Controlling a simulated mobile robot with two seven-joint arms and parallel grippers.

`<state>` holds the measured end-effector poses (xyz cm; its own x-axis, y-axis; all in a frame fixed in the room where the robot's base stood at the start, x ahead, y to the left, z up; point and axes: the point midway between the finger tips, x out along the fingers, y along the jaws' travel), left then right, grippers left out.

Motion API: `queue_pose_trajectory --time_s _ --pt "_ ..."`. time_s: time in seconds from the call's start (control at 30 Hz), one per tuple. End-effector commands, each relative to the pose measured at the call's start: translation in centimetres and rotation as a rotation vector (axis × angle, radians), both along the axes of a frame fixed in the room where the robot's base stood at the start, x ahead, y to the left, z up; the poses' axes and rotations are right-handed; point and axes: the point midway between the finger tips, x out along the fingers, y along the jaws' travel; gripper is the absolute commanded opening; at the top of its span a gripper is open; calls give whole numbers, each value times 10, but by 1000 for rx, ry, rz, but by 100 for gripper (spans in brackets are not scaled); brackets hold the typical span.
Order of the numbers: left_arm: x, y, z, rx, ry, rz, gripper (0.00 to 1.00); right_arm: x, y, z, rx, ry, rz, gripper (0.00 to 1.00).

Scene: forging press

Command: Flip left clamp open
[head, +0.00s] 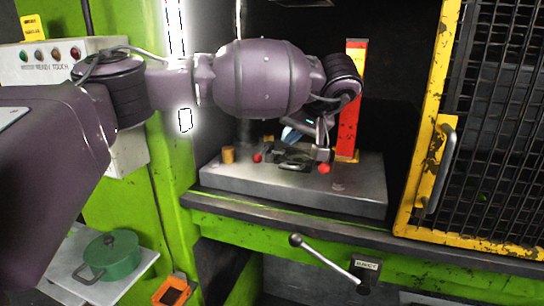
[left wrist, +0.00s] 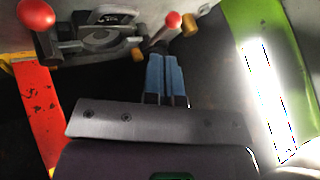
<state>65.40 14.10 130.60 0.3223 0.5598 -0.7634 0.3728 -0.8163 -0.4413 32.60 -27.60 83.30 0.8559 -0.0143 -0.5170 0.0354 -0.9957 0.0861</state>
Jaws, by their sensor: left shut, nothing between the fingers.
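The left clamp shows in the head view by its red knob (head: 257,158), at the left of the grey press plate (head: 350,190). In the left wrist view its red knob (left wrist: 173,20) sits on a short light lever, just beyond my fingertips. My left gripper (head: 287,134) reaches over the plate from above. Its blue fingers (left wrist: 165,58) are together and empty, close to the lever; I cannot tell whether they touch it. A second red knob (head: 324,168) is at the plate's right; it also shows in the wrist view (left wrist: 37,15). My right gripper is not in view.
A dark metal die (head: 292,160) lies between the knobs. A red post (head: 350,110) stands behind the plate at right. A yellow mesh door (head: 428,150) is at the right. A yellow cylinder (head: 228,155) stands at the plate's left. A lever (head: 325,258) sticks out below.

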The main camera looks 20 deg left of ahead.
Motion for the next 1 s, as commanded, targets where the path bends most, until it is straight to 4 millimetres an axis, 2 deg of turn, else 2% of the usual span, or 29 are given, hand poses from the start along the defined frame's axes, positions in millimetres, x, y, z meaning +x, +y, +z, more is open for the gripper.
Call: queue_pose_trajectory --time_s 0.27,0.7,1.0 --pt "5 9 -13 -2 3 1 0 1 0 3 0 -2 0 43" --pt "26 46 -64 -4 4 1 0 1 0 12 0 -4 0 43" --pt "32 55 -78 -4 2 0 0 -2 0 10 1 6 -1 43"
